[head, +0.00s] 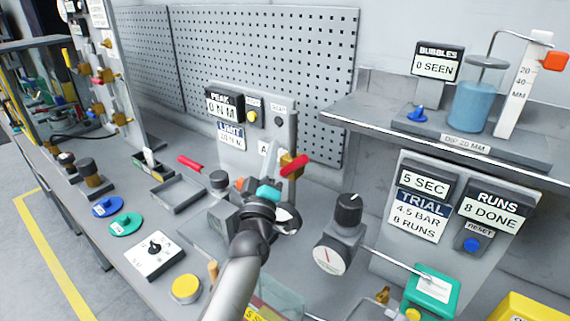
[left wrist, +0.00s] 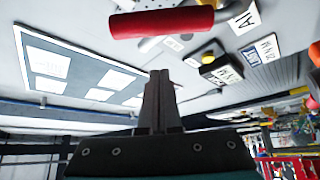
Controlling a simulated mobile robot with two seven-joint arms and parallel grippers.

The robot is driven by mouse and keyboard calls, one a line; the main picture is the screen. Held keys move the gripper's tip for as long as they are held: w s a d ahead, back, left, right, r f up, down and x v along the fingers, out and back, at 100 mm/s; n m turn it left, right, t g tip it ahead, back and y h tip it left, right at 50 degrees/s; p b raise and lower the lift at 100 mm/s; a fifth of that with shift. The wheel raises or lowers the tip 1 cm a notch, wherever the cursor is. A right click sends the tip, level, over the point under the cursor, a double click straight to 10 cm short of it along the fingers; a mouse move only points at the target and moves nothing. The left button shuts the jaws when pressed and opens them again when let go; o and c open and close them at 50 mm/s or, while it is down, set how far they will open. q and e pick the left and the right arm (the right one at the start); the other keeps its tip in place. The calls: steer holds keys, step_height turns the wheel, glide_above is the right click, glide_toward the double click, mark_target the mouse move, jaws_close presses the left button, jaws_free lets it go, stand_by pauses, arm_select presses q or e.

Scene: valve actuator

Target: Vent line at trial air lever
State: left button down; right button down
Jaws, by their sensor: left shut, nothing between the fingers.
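A red lever handle (head: 294,166) sits on a brass valve (head: 288,178) beside a partly hidden label that begins with A. The red handle also shows in the left wrist view (left wrist: 162,22), just beyond the fingertips. My left gripper (head: 267,190) is below and left of this lever in the head view, with its teal part showing. Its dark fingers (left wrist: 160,80) are shut together and empty, with a visible gap to the handle. The arm hides part of the actuator mount. The trial plate (head: 420,215) reads 4.5 bar, 8 runs. My right gripper is out of view.
A second red handle (head: 190,163) is left, by a grey tray (head: 178,195). A gauge with a black knob (head: 348,210) stands right of my arm. The runs display (head: 490,209) reads 8 done. A shelf (head: 440,140) overhangs the right side.

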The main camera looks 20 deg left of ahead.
mark_target(294, 168)
arm_select(q)
steer(key=d+f, duration=0.2)
steer(key=d, duration=0.1)
steer(key=shift+s+f, duration=0.1)
steer(key=shift+f, duration=0.3)
steer(key=shift+s+d+f+m+h+b, duration=0.1)
steer(key=shift+d+f+m+h+b, duration=0.1)
steer(key=shift+m+h+b, duration=0.3)
steer(key=shift+d+f+m+t+b, duration=0.1)
steer(key=shift+f+m+t+b, duration=0.05)
steer(key=shift+m+t+b, duration=0.3)
steer(key=m+h+b, duration=0.1)
steer(key=d+f+m+h+b, duration=0.1)
steer(key=m+b, duration=0.1)
steer(key=shift+s+f+t, duration=0.2)
steer(key=shift+t, duration=0.05)
steer(key=shift+s+d+f+m+h+b, duration=0.15)
steer(key=shift+f+m+h+b, duration=0.15)
steer(key=shift+m+h+b, duration=0.5)
steer(key=shift+d+f+m+h+b, duration=0.25)
steer(key=shift+m+h+b, duration=0.25)
steer(key=shift+m+h, duration=0.6)
steer(key=shift+s+d+f+m+h+b, duration=0.1)
steer(key=shift+f+m+h+b, duration=0.2)
steer(key=shift+m+h+b, duration=0.65)
steer(key=shift+m+y+p, duration=0.3)
steer(key=shift+y, duration=0.05)
